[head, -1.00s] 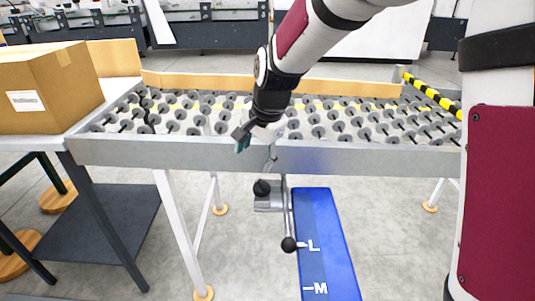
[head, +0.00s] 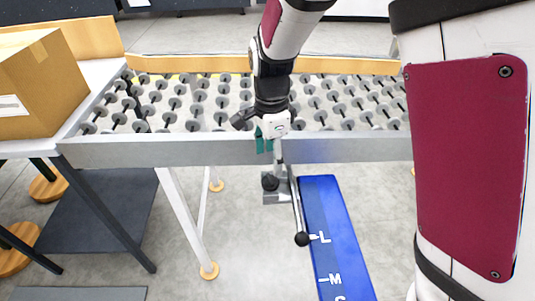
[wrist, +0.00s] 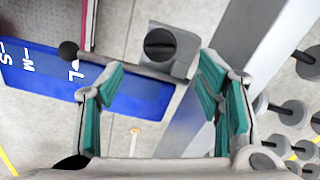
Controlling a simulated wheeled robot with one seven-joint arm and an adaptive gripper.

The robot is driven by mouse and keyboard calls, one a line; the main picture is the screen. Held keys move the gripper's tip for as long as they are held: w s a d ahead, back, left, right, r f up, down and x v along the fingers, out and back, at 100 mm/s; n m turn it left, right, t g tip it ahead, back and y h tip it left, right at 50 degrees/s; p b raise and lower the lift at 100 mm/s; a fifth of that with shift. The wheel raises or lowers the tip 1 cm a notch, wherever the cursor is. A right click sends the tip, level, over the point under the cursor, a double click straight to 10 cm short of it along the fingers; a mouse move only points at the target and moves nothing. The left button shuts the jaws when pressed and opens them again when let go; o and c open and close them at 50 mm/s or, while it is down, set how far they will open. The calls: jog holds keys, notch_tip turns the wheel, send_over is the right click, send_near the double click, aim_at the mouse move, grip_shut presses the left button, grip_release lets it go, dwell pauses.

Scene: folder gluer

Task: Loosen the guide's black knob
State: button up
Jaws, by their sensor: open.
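The guide's black knob (wrist: 160,45) shows in the wrist view as a round black cap with a raised bar, set on a grey block (wrist: 186,62). In the head view the knob (head: 270,181) sits below the conveyor's front rail. A rod with a black ball end (head: 302,239) reaches down beside it, over the blue scale plate (head: 322,215) marked L, M and S. My gripper (wrist: 160,75) is open and empty, its teal finger pads apart, with the knob beyond the fingertips and roughly between them. In the head view my gripper (head: 268,146) is at the front rail, above the knob.
The conveyor's metal front rail (head: 180,152) runs across, close to my gripper, with rows of rollers (head: 200,110) behind it. A cardboard box (head: 40,80) stands on a table at the left. Conveyor legs (head: 187,225) stand left of the knob. The floor below is open.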

aim_at(270, 178)
notch_tip(270, 178, down, 8)
jog(key=shift+b, duration=0.7)
jog(key=c, duration=1.2)
